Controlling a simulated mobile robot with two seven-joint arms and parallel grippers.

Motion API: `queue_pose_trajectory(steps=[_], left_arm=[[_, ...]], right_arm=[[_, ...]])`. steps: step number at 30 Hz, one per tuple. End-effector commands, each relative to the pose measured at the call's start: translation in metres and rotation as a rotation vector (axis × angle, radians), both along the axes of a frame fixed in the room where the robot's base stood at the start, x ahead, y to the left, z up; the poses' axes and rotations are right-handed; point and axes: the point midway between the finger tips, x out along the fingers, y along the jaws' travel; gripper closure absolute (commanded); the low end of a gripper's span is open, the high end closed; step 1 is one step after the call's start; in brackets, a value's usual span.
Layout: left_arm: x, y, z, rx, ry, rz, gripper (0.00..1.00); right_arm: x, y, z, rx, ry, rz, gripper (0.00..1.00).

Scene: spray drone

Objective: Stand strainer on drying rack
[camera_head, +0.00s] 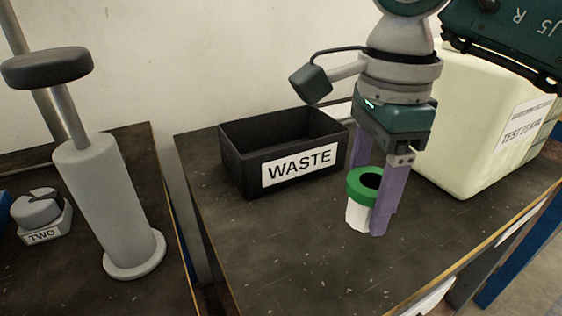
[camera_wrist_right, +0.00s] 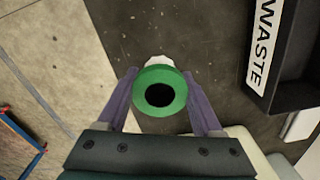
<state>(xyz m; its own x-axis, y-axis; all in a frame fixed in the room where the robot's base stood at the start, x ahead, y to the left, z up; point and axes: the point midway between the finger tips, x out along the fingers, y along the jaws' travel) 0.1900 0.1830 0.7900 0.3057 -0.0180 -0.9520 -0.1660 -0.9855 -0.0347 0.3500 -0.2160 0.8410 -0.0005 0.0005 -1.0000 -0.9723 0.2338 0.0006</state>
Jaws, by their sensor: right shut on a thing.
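The strainer has a green ring-shaped rim (camera_head: 362,180) with a dark opening and a white lower body (camera_head: 357,215). My right gripper (camera_head: 368,208) points down with its two purple fingers on either side of the strainer and is shut on it. The strainer looks upright over the right table; I cannot tell whether its bottom touches the tabletop. In the right wrist view the green rim (camera_wrist_right: 143,80) sits between the fingers (camera_wrist_right: 160,100), with a bit of white showing past it. I cannot make out a drying rack. My left gripper is not in view.
A black bin labelled WASTE (camera_head: 236,168) stands behind and left of the strainer. A large pale container (camera_head: 455,120) stands to the right. A grey cylinder with a dark knob (camera_head: 105,205) stands on the left table. The right table's front (camera_head: 300,265) is clear.

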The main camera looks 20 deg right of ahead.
Motion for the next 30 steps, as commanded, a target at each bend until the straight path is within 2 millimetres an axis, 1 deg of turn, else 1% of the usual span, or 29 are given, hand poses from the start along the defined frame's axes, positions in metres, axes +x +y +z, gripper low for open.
queue_pose_trajectory(steps=[5,9,12,19,23,24,30], left_arm=[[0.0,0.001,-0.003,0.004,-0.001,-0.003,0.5],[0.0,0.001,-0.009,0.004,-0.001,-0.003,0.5],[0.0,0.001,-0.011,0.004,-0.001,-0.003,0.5],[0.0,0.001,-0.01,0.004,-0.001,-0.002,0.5],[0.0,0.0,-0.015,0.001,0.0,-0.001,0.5],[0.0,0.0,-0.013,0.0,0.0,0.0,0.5],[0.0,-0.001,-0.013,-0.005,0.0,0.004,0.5]], right_arm=[[0.0,0.0,-0.014,-0.001,0.001,-0.001,0.95],[-0.001,0.001,-0.037,0.002,0.003,-0.001,0.95],[0.0,0.0,-0.048,0.0,0.001,0.0,0.95],[0.0,0.0,-0.048,0.0,-0.002,0.001,0.95],[0.0,0.0,-0.052,-0.001,-0.002,0.001,0.95],[0.0,0.0,-0.05,0.0,-0.002,0.0,0.28],[0.0,0.0,-0.05,0.0,-0.001,0.0,0.05]])
